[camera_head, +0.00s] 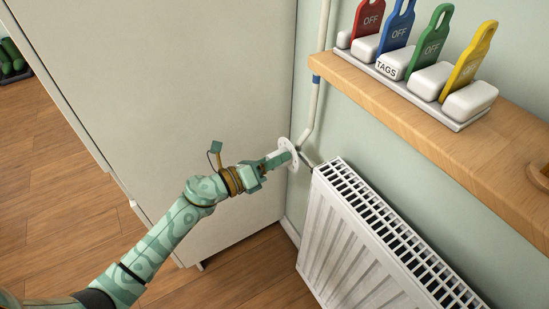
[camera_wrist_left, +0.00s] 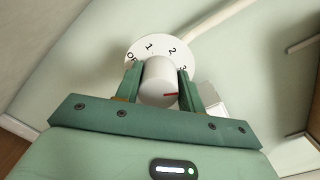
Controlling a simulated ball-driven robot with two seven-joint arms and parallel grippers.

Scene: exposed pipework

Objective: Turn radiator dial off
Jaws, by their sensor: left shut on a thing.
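The radiator dial shows in the left wrist view as a white round knob (camera_wrist_left: 160,82) with a red pointer line, in front of a white scale disc (camera_wrist_left: 150,46) marked OF, 1, 2 and 3. The red line points to the right, toward the side of the 3. My left gripper (camera_wrist_left: 161,84) has its two green fingers shut on the knob, one on each side. In the head view my left gripper (camera_head: 281,159) reaches the white disc (camera_head: 289,153) at the radiator's near top corner; the knob is mostly hidden there. My right gripper is not in view.
The white radiator (camera_head: 345,235) stands right of the dial, against the green wall. A wooden shelf (camera_head: 400,118) above it holds a rack of coloured OFF tags (camera_head: 370,18). A tall pale cabinet (camera_head: 185,90) is on the left. A pipe (camera_head: 313,105) runs up behind the dial.

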